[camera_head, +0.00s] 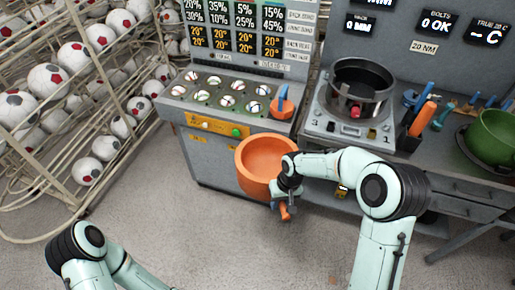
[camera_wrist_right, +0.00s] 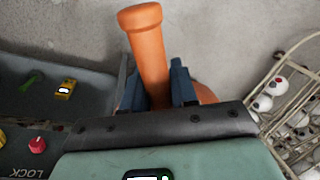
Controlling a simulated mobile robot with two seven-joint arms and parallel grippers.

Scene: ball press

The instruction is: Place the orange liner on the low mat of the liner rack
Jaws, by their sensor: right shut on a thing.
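The orange liner (camera_head: 266,158) is a round bowl with a stubby orange handle (camera_head: 286,213). It hangs in front of the grey console, clear of the floor. My right gripper (camera_head: 284,196) is shut on the handle; in the right wrist view the handle (camera_wrist_right: 149,55) stands between the two blue fingers. A bit of the orange bowl (camera_wrist_right: 206,95) shows behind the right finger. A green liner (camera_head: 495,135) sits at the far right on a dark round mat (camera_head: 464,142). I cannot make out a low mat. My left gripper is out of view.
A press with a dark pot (camera_head: 360,85) stands on the bench behind my right arm. Tools (camera_head: 422,115) stand beside it. A wire rack of footballs (camera_head: 90,100) fills the left. The grey floor (camera_head: 215,240) in front is open.

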